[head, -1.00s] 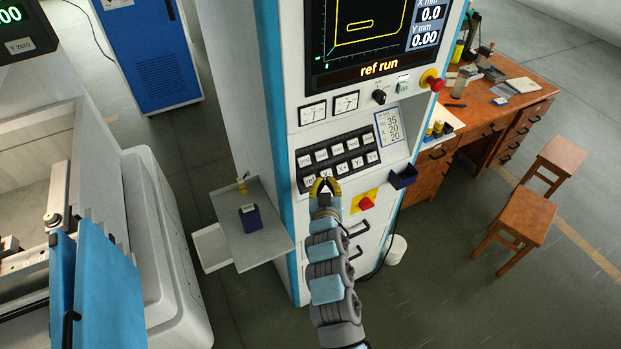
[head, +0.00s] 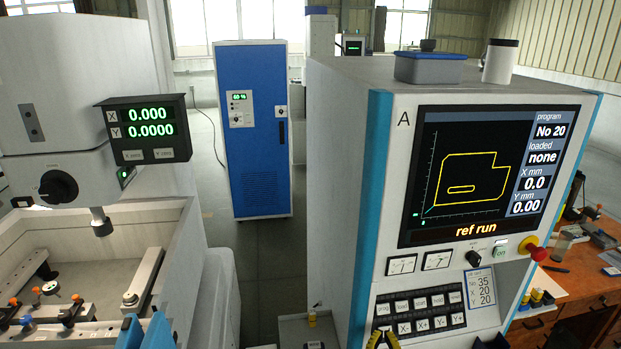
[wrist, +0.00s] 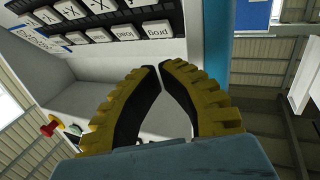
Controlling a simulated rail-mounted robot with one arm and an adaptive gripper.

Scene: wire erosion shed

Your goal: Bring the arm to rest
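My gripper (head: 383,339) shows only its yellow fingertips at the bottom edge of the head view, in front of the lower part of the control cabinet (head: 350,130). The rest of my arm is out of frame. In the wrist view my gripper (wrist: 158,68) has its two yellow and black fingers curved together, tips almost meeting, with nothing between them. The black key panel (head: 420,310) is close behind the fingertips; its keys also show upside down in the wrist view (wrist: 100,33). I cannot tell whether the fingertips touch the panel.
The cabinet screen (head: 480,175) reads "ref run", program No 20, loaded none. A red emergency knob (head: 535,250) sticks out at the cabinet's right. The erosion machine's readout (head: 148,130) and tank stand at left, a blue cabinet (head: 252,130) behind. A wooden desk (head: 570,285) is at right.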

